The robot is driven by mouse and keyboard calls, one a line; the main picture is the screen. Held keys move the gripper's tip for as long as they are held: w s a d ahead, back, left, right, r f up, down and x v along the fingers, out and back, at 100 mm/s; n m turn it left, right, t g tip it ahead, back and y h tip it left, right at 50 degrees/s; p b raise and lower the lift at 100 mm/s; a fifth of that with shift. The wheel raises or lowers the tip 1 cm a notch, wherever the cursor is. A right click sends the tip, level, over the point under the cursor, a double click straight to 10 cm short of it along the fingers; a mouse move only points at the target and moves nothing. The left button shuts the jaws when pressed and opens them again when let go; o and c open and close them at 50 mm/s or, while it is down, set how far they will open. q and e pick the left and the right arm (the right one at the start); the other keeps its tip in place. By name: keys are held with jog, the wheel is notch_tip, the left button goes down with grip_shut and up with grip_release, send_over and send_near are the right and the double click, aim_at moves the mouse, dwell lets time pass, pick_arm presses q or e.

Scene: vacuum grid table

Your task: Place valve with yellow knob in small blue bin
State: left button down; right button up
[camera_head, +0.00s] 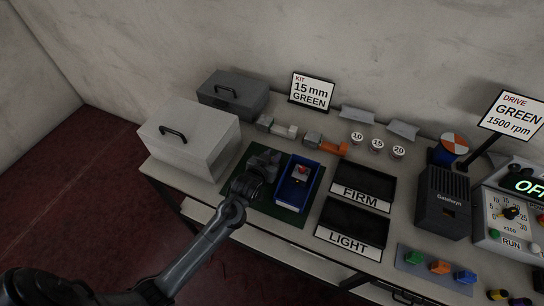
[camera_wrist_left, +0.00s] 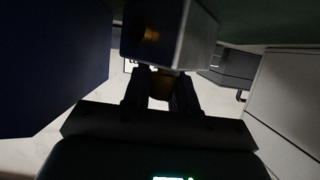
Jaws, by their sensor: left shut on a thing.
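The small blue bin (camera_head: 291,198) sits on a green mat (camera_head: 290,218) in the head view. A small grey part with a red top (camera_head: 301,172) is in it. My left gripper (camera_head: 265,162) is just left of the bin in the head view. In the left wrist view my left gripper (camera_wrist_left: 162,95) is shut on a grey block-shaped valve with a yellow knob (camera_wrist_left: 168,35). The bin's dark blue wall (camera_wrist_left: 50,65) is beside it there. The held valve is hidden or too small to tell in the head view. My right gripper is not in view.
A light grey box (camera_head: 195,140) and a dark grey box (camera_head: 232,95) stand to the left and behind. Grey and orange parts (camera_head: 325,143) lie behind the bin. Black FIRM (camera_head: 362,185) and LIGHT (camera_head: 350,222) pads lie to its right.

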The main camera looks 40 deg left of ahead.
pick_arm(q)
jog(key=c, duration=0.9)
grip_release()
jog(key=shift+r, duration=0.15)
jog(key=shift+s+r, duration=0.15)
jog(key=shift+s, duration=0.1)
jog(key=s+d+g, duration=0.1)
jog(key=s+d, duration=0.1)
jog(key=s, duration=0.4)
jog(key=s+d+m+g+h+p, duration=0.1)
jog(key=s+d, duration=0.1)
jog(key=s, duration=0.4)
jog(key=s+d+m+g+h, duration=0.1)
jog(key=s+d+g, duration=0.1)
jog(key=s, duration=0.4)
jog(key=shift+s+d+r+p, duration=0.15)
jog(key=shift+d+r+p, duration=0.2)
jog(key=shift+d, duration=0.25)
jog(key=s+d+g, duration=0.1)
jog(key=s+g, duration=0.1)
jog(key=s, duration=0.2)
jog(key=s+d+m+g, duration=0.1)
jog(key=s, duration=0.3)
jog(key=s+d+m+g+h, duration=0.1)
jog(key=s+g, duration=0.1)
jog(key=s, duration=0.2)
jog(key=shift+s+f+g, duration=0.25)
jog(key=shift+f+g, duration=0.05)
jog(key=shift+f, duration=0.1)
